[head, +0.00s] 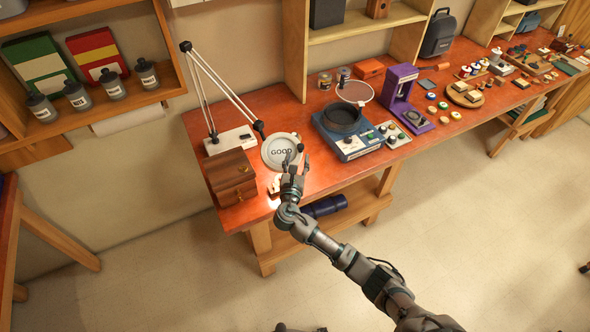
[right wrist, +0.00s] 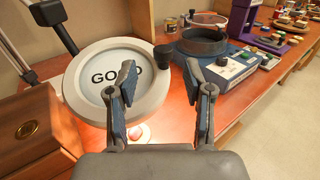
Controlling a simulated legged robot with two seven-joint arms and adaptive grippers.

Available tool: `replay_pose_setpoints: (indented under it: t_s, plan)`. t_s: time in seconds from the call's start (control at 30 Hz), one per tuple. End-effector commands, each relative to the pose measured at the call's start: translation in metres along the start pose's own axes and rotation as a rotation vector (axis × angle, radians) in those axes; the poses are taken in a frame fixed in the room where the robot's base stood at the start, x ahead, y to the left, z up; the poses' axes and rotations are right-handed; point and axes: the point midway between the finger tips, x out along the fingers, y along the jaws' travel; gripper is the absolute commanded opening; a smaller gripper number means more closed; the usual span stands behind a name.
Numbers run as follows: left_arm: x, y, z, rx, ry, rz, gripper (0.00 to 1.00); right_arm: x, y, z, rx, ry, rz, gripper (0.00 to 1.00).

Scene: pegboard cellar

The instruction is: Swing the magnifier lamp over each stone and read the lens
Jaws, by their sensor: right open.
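The magnifier lamp has a pale round head (head: 267,160) on a jointed arm rising from a white base (head: 231,139). Its lens reads "GOOD". In the right wrist view the lamp head (right wrist: 77,108) is large, with a dark knob (right wrist: 162,52) on its right rim. My right gripper (head: 299,153) is at the right side of the lamp head. In the right wrist view its open fingers (right wrist: 159,75) stand either side of the knob; contact cannot be told. Under the lamp's near rim a small reddish stone (right wrist: 138,131) lies in bright light. Other stones are not clear.
A wooden box (head: 231,177) stands left of the lamp head. A blue machine with a dark round bowl (head: 342,119) stands close on the right, with a purple stand (head: 402,85) beyond. Small items crowd the bench's far right. The floor in front is clear.

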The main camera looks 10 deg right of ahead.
Motion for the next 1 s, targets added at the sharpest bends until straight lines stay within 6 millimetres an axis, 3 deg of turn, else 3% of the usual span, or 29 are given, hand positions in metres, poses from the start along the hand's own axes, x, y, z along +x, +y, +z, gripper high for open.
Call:
replay_pose_setpoints:
  t_s: [0.1,0.3,0.87,1.0]
  plan:
    - [0.000,0.001,0.000,0.000,-0.001,0.000,0.40,-0.025,-0.001,-0.001,0.001,0.002,0.002,0.51]
    - [0.000,0.000,0.000,0.001,-0.001,0.002,0.40,-0.049,0.001,-0.001,-0.001,0.000,0.001,0.51]
    - [0.000,0.000,-0.001,0.001,-0.001,0.002,0.40,-0.054,0.000,-0.001,-0.001,0.000,0.000,0.51]
    - [0.000,0.000,-0.001,0.001,-0.001,0.002,0.40,-0.059,-0.009,-0.014,0.089,0.053,-0.013,0.51]
